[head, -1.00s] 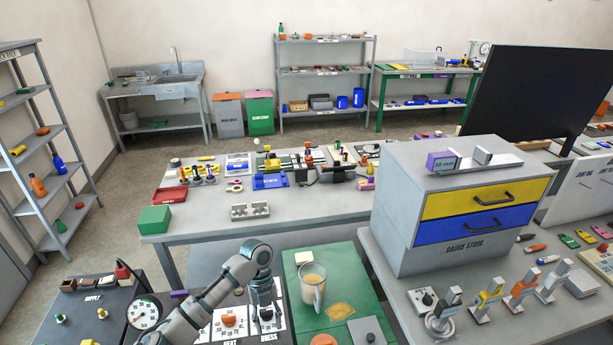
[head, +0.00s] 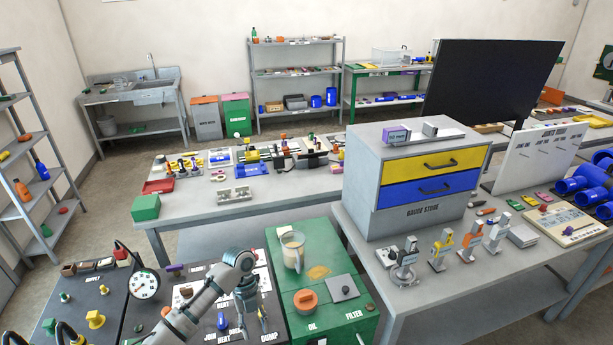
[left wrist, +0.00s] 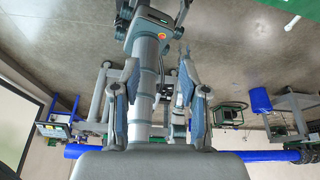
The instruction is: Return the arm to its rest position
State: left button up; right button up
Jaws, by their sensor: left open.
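My left arm comes in from the bottom left of the head view, bends at a grey joint, and its left gripper (head: 248,310) hangs down over the dark control panel (head: 190,318), near the DUMP label. In the left wrist view the two fingers of the left gripper (left wrist: 157,70) stand wide apart. Nothing is held between them; parts of my own body and the floor show behind. Whether the fingertips touch the panel is hard to tell. My right gripper is not in view.
A green cabinet (head: 330,318) with a beaker (head: 292,252) and an orange knob stands just right of the gripper. The gauge store (head: 405,200) and its bench lie further right. A gauge (head: 144,284) stands left. A work table (head: 285,205) is behind.

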pick_arm(q)
jog(key=s+d+f+n+t+h, duration=0.1)
jog(key=s+d+f+n+t, duration=0.15)
jog(key=s+f+n, duration=0.55)
jog(key=s+d+f+n+t+h, duration=0.1)
jog(key=s+d+f+n+t, duration=0.1)
jog(key=s+d+f+n, duration=0.4)
jog(key=s+a+f+n+t+y, duration=0.2)
jog(key=s+a+n+t+y, duration=0.1)
jog(key=s+a+n, duration=1.3)
notch_tip(320, 180, down, 23)
jog(key=m+g, duration=0.1)
jog(key=s+a+f+g, duration=0.1)
jog(key=s+a+f, duration=0.1)
jog(key=s+f, duration=1.1)
notch_tip(320, 180, down, 4)
jog(key=shift+r+y, duration=0.2)
jog(key=shift+y, duration=0.1)
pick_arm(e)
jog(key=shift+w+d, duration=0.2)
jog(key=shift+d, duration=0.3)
